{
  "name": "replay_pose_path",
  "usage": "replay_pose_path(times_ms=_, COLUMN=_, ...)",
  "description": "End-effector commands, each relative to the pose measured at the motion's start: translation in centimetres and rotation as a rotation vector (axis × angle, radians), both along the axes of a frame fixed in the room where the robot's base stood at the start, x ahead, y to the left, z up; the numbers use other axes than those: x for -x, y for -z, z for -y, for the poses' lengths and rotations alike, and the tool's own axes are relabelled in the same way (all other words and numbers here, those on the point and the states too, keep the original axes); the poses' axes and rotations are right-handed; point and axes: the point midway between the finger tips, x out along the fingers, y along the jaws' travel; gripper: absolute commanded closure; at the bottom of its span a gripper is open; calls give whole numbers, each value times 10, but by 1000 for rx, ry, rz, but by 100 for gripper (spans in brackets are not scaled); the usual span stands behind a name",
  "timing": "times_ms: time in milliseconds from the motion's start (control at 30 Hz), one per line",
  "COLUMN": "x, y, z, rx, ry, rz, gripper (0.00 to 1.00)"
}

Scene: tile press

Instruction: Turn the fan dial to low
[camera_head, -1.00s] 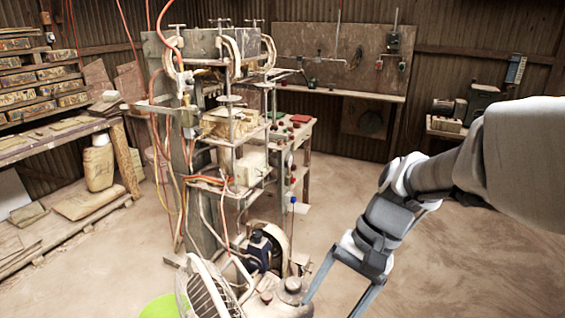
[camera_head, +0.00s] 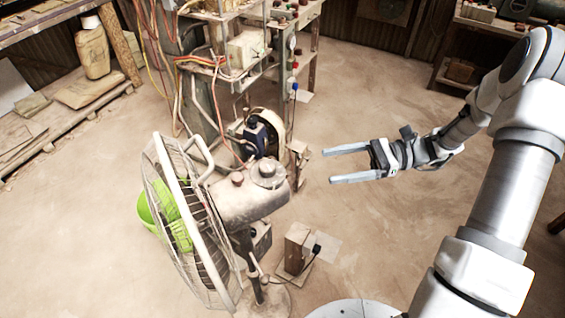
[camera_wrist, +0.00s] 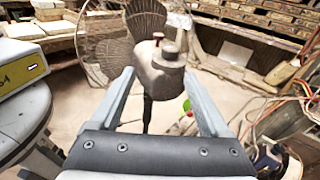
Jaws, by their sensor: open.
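A dusty pedestal fan (camera_head: 228,205) stands left of centre in the head view, its wire cage facing left. On top of its motor housing sit a round grey knob (camera_head: 264,170) and a smaller reddish knob (camera_head: 237,178); I cannot tell which is the dial, nor read any setting. My gripper (camera_head: 329,165) is open and empty to the right of the housing, apart from it, fingers pointing left. In the wrist view the fan housing (camera_wrist: 160,72) shows between and beyond my open fingers (camera_wrist: 159,76), with the grey knob (camera_wrist: 169,51) and reddish knob (camera_wrist: 158,36) on top.
A green bucket (camera_head: 148,215) sits on the floor behind the fan cage. The press frame (camera_head: 205,105) with loose hoses and a dark blue motor (camera_head: 255,138) stand beyond the fan. A short wooden post (camera_head: 297,246) with a plug and cable is near its base.

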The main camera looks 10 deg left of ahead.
Motion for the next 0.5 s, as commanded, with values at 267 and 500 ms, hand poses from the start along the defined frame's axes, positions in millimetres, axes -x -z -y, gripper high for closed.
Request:
replay_pose_path(times_ms=267, x=-11, y=16, z=3, rx=-86, ry=58, rz=-68, gripper=21)
replay_pose_path(times_ms=500, x=-5, y=14, z=-29, rx=-87, ry=55, rz=-70, gripper=21)
